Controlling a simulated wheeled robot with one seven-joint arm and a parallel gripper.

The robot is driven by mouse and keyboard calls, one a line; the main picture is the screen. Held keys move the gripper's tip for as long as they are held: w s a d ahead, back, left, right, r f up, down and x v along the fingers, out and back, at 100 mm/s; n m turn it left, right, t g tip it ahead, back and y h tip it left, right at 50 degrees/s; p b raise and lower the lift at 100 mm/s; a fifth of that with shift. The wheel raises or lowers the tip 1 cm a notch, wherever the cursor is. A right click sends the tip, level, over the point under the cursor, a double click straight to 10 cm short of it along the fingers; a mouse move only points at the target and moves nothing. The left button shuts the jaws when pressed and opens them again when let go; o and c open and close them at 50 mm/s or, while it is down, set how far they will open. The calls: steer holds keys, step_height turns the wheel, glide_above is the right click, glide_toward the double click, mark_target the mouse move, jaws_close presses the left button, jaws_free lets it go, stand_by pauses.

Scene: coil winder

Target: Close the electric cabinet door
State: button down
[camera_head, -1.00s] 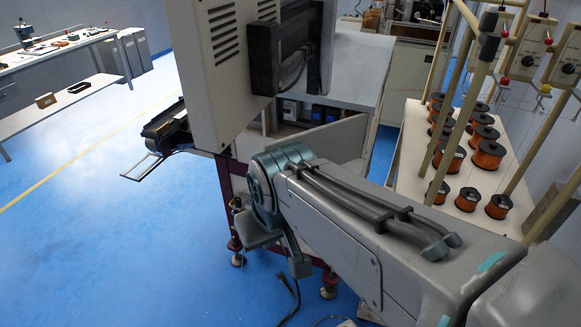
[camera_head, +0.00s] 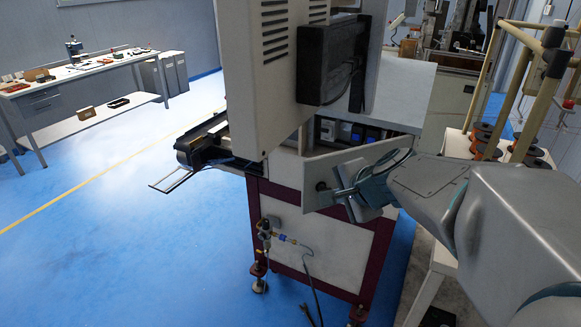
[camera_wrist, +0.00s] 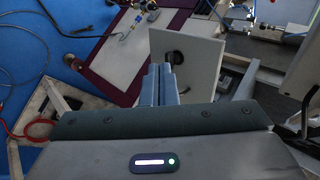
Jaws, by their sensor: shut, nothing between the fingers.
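The electric cabinet door (camera_head: 318,170) is a light grey panel standing open at the machine's side. Above and behind it, the cabinet opening (camera_head: 350,131) shows several dark and blue electrical parts. In the wrist view the door (camera_wrist: 205,62) is a pale panel with a round black knob or lock (camera_wrist: 174,57). My gripper (camera_wrist: 165,70) has its two fingers together and empty, with their tips at the door's face near the lock. In the head view my gripper (camera_head: 340,192) overlaps the door's face. I cannot tell whether the fingertips touch it.
A large grey control box (camera_head: 262,75) overhangs the door on the left. A wire bracket (camera_head: 175,180) sticks out at left. Valves and an air hose (camera_head: 283,238) hang below the door. A spool rack (camera_head: 540,75) stands at right. The blue floor at left is clear.

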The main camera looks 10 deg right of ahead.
steer(key=b, duration=0.1)
glide_toward(307, 191)
step_height(307, 191, down, 4)
steer(key=w, duration=0.2)
steer(key=shift+w+a+f+m, duration=0.15)
steer(key=shift+w+a, duration=0.15)
steer(key=shift+w, duration=0.2)
steer(key=shift+w+a+m, duration=0.15)
steer(key=shift+w+a, duration=0.15)
steer(key=shift+w, duration=0.2)
